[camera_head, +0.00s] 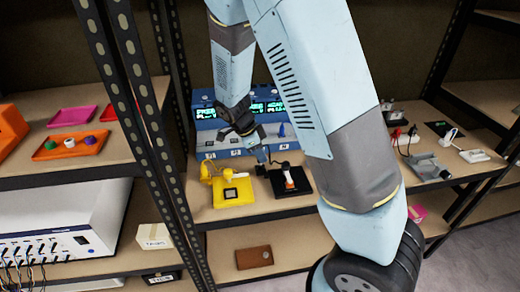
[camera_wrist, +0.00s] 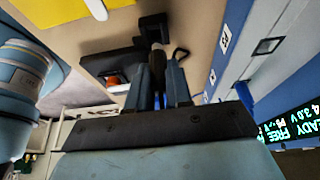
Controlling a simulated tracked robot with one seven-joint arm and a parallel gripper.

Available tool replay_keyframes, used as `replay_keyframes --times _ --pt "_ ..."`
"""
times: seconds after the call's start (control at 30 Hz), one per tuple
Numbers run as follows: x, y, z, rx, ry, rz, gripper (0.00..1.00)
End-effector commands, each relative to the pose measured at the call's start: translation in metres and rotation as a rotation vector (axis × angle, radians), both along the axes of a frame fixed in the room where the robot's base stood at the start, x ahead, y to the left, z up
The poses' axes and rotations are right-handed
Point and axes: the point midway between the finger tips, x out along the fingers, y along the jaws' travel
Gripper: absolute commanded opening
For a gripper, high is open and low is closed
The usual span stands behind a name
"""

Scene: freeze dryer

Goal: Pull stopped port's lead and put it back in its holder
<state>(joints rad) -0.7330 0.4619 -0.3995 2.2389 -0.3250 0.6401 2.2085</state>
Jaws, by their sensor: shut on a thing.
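A blue unit (camera_head: 206,129) with lit green displays stands at the back of the middle shelf. The displays also show upside down in the wrist view (camera_wrist: 300,122). My gripper (camera_head: 262,161) hangs in front of the unit, low over the shelf. In the wrist view my gripper (camera_wrist: 163,72) is shut on a black piece (camera_wrist: 153,30), probably the lead's plug. A yellow holder (camera_head: 234,197) and a black holder (camera_head: 303,189) with a white and red item stand on the shelf in front. Which port has stopped cannot be read.
Labelled ports line the unit's lower front. An orange tray (camera_head: 60,153) with caps lies on the left shelf. A grey device (camera_head: 428,168) and a white box (camera_head: 474,156) lie on the right. A dark perforated post (camera_head: 150,130) stands left of the workplace.

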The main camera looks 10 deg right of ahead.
Motion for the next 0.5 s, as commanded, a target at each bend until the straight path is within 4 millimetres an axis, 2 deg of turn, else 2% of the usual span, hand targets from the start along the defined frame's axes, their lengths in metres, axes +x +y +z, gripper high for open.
replay_keyframes --times 0.33,0.5 --pt "-0.001 0.000 -0.023 0.000 0.002 0.000 0.00" --pt "0.000 0.000 -0.013 0.001 -0.001 0.001 0.00"
